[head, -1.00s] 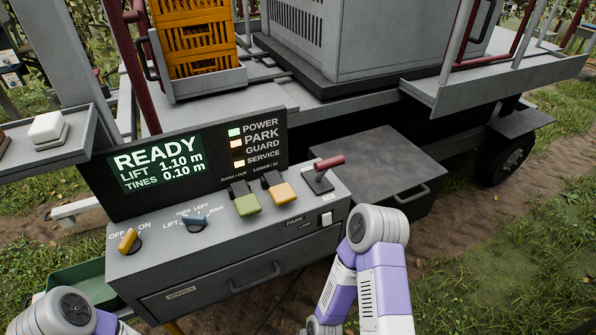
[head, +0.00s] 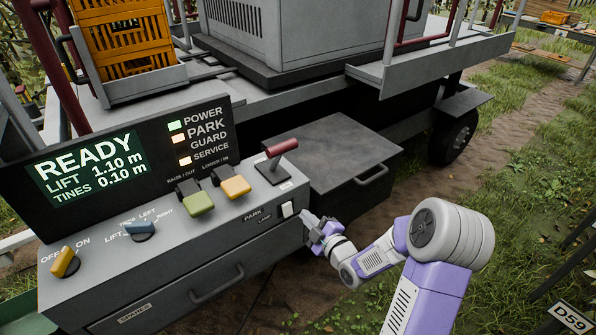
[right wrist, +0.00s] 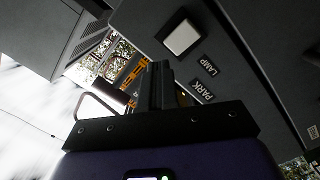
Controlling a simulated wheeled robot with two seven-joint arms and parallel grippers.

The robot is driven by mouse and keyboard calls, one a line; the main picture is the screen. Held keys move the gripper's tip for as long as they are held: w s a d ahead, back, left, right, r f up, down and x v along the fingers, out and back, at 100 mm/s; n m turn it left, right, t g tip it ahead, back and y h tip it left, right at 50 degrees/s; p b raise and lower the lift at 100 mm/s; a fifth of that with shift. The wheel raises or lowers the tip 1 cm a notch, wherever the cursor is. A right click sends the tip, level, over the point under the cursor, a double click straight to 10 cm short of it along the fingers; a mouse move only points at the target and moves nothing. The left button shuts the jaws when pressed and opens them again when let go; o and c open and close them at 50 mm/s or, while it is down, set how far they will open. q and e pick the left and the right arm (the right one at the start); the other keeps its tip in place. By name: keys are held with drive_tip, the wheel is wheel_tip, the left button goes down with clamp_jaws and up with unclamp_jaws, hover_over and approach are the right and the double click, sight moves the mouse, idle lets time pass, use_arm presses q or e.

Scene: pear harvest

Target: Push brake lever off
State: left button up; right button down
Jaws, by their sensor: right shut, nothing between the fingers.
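The brake lever (head: 280,153) has a dark red grip on a dark stem and base at the right end of the grey control console (head: 150,272). A label reading PARK (head: 252,215) is on the console's front edge. My right gripper (head: 308,218) is shut and empty, beside the console's right front corner, in front of and below the lever. In the right wrist view the shut fingers (right wrist: 156,82) point toward the console edge; a dark red piece (right wrist: 122,98), likely the lever grip, is partly hidden left of them. My left gripper is not in view.
A white rocker switch (head: 287,209) sits near the right gripper. Green (head: 198,203) and yellow (head: 236,187) pedals stand left of the lever. The display (head: 100,165) reads READY, with the PARK lamp lit orange. A grey box with a handle (head: 335,160) stands behind.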

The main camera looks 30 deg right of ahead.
sight(292, 149)
use_arm(q)
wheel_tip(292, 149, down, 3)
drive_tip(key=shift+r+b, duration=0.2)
drive_tip(key=shift+b, duration=0.6)
use_arm(e)
drive_tip(key=s+d+r+n+t, duration=0.1)
drive_tip(key=s+r+n+t, duration=0.1)
drive_tip(key=r+n, duration=0.2)
drive_tip(key=s+d+r+n+t+y, duration=0.1)
drive_tip(key=d+r+n+t, duration=0.1)
drive_tip(key=r+n, duration=0.2)
wheel_tip(292, 149, up, 2)
drive_tip(key=shift+s+d+r, duration=0.2)
drive_tip(key=shift+s+d, duration=0.05)
drive_tip(key=shift+s, duration=0.15)
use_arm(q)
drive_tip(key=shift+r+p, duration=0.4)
use_arm(e)
drive_tip(key=x, duration=1.4)
drive_tip(key=shift+r, duration=0.1)
